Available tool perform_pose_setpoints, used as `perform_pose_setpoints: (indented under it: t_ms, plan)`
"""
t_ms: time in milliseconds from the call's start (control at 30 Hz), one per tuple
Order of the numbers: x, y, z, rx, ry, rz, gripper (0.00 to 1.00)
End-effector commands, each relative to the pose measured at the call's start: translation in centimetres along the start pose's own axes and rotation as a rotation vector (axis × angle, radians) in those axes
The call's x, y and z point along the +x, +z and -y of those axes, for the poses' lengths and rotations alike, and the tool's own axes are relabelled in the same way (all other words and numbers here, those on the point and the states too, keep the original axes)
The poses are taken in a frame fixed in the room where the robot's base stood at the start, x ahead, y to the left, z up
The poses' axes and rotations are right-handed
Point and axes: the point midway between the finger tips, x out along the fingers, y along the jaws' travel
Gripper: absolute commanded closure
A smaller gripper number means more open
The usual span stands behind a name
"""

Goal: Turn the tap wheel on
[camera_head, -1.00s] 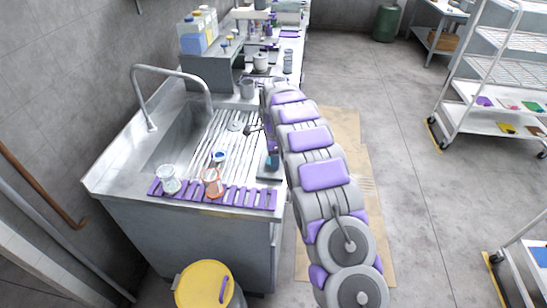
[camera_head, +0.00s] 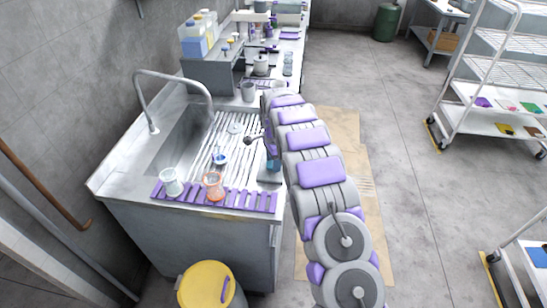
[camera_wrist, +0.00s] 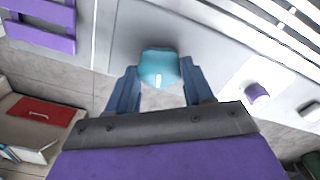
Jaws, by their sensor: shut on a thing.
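My gripper (camera_wrist: 155,85) has its two blue-grey fingers on either side of a rounded teal piece (camera_wrist: 159,66). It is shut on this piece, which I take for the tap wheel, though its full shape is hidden. The teal piece also shows in the head view (camera_head: 273,164), at the right edge of the sink counter. My arm reaches to it from the lower right and covers part of that edge. The curved metal tap (camera_head: 180,76) arches over the sink basin (camera_head: 178,140) on the left. No water stream is visible under it.
A clear beaker (camera_head: 171,183) and an orange-tinted beaker (camera_head: 213,186) stand by the purple slatted rack (camera_head: 246,202) on the front counter. A yellow-lidded bin (camera_head: 206,284) stands below. A wheeled shelf (camera_head: 488,122) is at right; open floor lies between.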

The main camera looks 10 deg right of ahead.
Motion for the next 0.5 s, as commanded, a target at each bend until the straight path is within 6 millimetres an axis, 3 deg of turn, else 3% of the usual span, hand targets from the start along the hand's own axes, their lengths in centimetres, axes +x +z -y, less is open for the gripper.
perform_pose_setpoints:
  t_ms: [500]
  plan:
    - [-0.56, 0.0, 0.46, -0.489, -0.009, -0.004, 0.79]
